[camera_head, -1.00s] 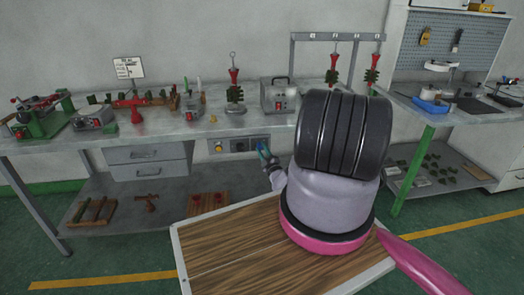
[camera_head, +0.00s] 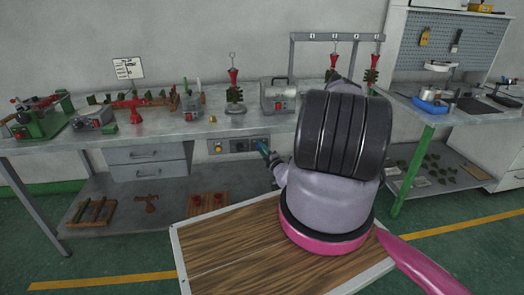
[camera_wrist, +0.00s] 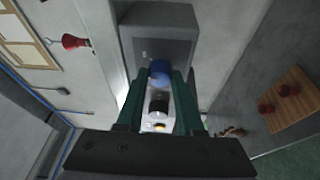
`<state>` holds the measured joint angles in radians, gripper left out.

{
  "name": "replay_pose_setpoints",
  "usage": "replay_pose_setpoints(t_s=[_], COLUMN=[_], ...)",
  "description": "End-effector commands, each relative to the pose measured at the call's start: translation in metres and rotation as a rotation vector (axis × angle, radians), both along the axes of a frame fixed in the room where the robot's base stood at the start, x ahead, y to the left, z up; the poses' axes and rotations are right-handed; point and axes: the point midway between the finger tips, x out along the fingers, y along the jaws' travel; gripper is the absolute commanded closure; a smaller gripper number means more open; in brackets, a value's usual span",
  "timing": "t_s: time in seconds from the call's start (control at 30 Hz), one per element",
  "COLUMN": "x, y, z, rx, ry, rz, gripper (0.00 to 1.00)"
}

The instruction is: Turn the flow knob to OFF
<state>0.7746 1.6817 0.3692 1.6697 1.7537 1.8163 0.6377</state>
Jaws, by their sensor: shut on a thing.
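A control panel (camera_head: 238,145) hangs under the front edge of the workbench, with a yellow button (camera_head: 218,148) at its left end. My gripper (camera_head: 263,148) is at the panel's right end. In the wrist view its two green fingers (camera_wrist: 160,78) close on the sides of a blue knob (camera_wrist: 160,69). A black knob (camera_wrist: 158,105) and the yellow button (camera_wrist: 159,127) show between the fingers, apart from them. The blue knob is hidden in the head view. Any panel lettering is too small to read, so the knob's setting cannot be told.
The workbench top (camera_head: 180,130) above the panel carries a grey machine (camera_head: 278,96) and several fixtures. Drawers (camera_head: 148,162) are left of the panel. A lower shelf (camera_head: 175,187) with wooden boards lies below.

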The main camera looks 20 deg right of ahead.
Motion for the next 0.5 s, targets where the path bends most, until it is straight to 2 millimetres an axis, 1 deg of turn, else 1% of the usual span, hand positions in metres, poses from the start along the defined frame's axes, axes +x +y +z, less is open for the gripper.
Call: replay_pose_setpoints(t_s=[0.5], x=[0.0006], y=[0.0012], z=[0.0045], rx=[-0.472], ry=[0.135], rz=[0.004], gripper=[1.00])
